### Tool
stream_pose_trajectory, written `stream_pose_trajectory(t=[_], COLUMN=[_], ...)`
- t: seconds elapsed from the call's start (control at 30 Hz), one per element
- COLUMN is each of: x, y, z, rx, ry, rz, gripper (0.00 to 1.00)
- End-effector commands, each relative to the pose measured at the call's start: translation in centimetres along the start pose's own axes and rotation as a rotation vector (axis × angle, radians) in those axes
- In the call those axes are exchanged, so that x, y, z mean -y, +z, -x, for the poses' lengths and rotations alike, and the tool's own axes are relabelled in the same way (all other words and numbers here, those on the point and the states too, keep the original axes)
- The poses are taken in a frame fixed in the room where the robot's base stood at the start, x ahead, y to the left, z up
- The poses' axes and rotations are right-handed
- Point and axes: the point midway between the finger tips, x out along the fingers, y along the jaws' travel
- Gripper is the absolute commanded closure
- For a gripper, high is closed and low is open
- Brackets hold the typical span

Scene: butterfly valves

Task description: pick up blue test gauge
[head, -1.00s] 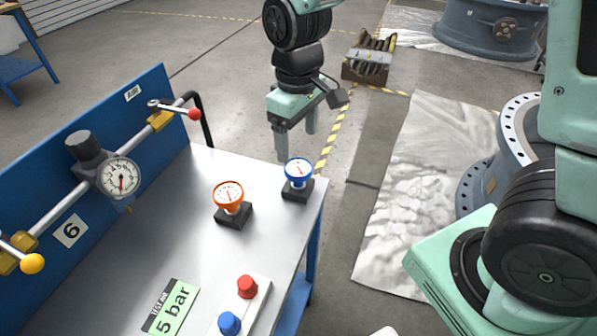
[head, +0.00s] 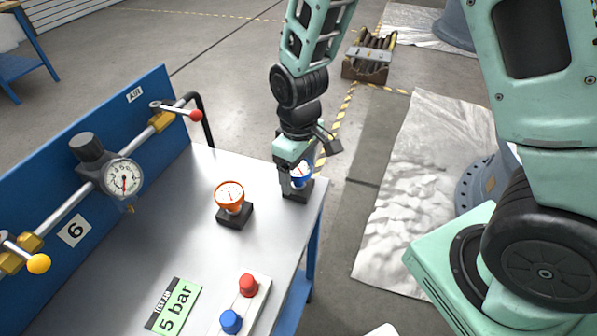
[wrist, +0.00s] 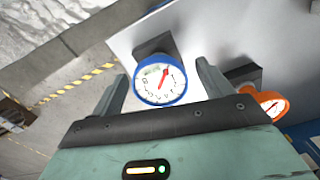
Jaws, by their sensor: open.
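The blue test gauge (head: 305,174) has a blue rim, a white dial and a dark square base, and stands upright near the bench's far right corner. My gripper (head: 293,190) is over it in the head view and partly hides it. In the wrist view the blue gauge (wrist: 160,80) lies between the two spread fingers of my gripper (wrist: 160,82), with a gap visible on each side. My gripper is open and holds nothing. Whether a finger touches the gauge cannot be told.
An orange gauge (head: 230,196) on a dark base stands just left of the blue one. A blue panel (head: 60,150) with a pipe, dial and levers lines the bench's left side. Red (head: 248,285) and blue (head: 231,321) knobs are at the front. The metal bench top (head: 180,225) is otherwise mostly clear.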

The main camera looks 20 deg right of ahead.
Motion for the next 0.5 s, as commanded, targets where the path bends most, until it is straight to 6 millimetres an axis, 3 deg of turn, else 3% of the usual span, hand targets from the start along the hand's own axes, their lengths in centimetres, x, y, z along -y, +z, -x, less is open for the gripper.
stream_pose_trajectory(t=[0.03,0.2,0.5], x=[0.00,0.01,0.00], y=[0.00,-0.01,-0.04], z=[0.01,0.03,0.17], rx=[0.000,0.000,-0.001], ry=[0.000,0.000,0.000], rz=[0.000,0.000,0.000], gripper=[0.21,0.67,0.67])
